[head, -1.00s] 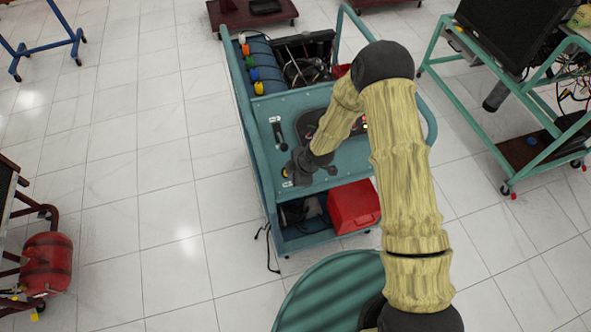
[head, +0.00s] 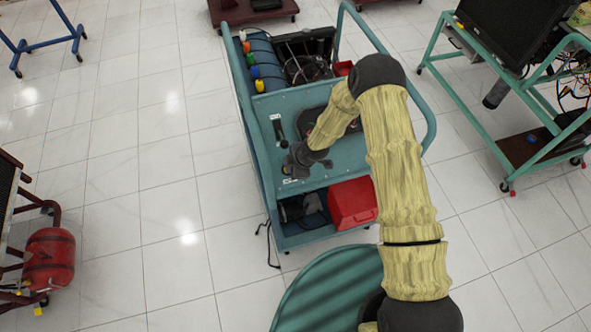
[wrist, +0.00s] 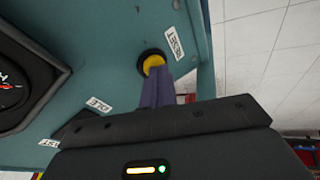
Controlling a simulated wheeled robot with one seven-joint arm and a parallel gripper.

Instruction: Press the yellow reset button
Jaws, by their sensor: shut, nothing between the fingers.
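The yellow reset button (wrist: 153,63) sits in a black ring on the teal panel (wrist: 108,40), beside a white RESET label (wrist: 175,42) in the wrist view. My gripper (wrist: 156,76) is shut and empty. Its fingertips overlap the lower part of the button in the picture; I cannot tell whether they touch it or whether it is pressed in. In the head view my gripper (head: 290,172) is at the near left corner of the cart's panel (head: 262,164), and the button is not clearly seen there.
A dark gauge (wrist: 22,85) and an IDLE label (wrist: 98,104) are left of my fingers in the wrist view. A red box (head: 352,204) sits on the cart's lower shelf. A teal stand with a monitor (head: 508,32) is at the right.

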